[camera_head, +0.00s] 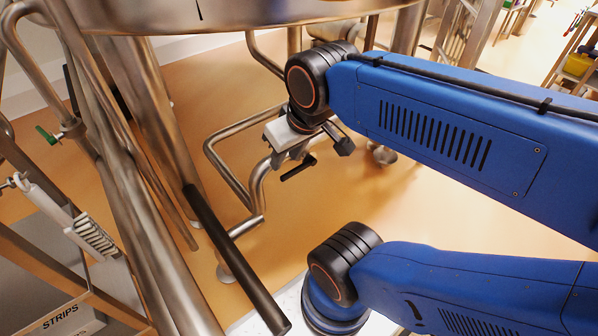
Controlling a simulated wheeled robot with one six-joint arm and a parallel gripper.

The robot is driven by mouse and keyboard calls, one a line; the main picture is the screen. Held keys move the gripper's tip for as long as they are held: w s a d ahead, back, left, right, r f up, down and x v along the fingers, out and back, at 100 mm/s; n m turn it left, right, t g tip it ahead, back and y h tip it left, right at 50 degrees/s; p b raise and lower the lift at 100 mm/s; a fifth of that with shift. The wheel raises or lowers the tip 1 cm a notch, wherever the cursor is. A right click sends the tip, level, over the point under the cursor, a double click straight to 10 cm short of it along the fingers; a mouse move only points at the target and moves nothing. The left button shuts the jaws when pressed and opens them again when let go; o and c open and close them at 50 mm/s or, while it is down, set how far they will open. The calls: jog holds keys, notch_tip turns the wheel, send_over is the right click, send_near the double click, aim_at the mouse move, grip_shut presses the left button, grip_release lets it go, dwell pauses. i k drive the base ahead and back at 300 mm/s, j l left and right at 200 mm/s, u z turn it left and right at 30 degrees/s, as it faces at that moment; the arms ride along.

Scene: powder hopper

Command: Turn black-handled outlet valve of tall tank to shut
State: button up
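The rounded steel underside of a tank (225,18) fills the top left of the head view; I cannot tell its full height. Bent steel outlet pipes (232,180) run below it. A small black handle (298,168) sticks out at a slant near the upper end of a bent pipe. My gripper (300,148) hangs from the black wrist just above this handle, with grey and black parts around it. The gripper hides most of the valve body. I cannot tell whether its fingers touch the handle or how far apart they are.
A green-handled valve (47,135) sits on a pipe at far left. A long black bar (235,262) slants across the lower middle. Thick steel legs (135,200) stand left. A box marked "STRIPS" (62,316) is at bottom left. Orange floor (430,205) lies open under my blue arm.

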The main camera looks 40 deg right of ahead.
aim_at(311, 161)
jog(key=j, duration=0.5)
jog(key=k+j+z, duration=0.1)
jog(key=j, duration=0.4)
jog(key=k+j, duration=0.1)
jog(key=j, duration=0.4)
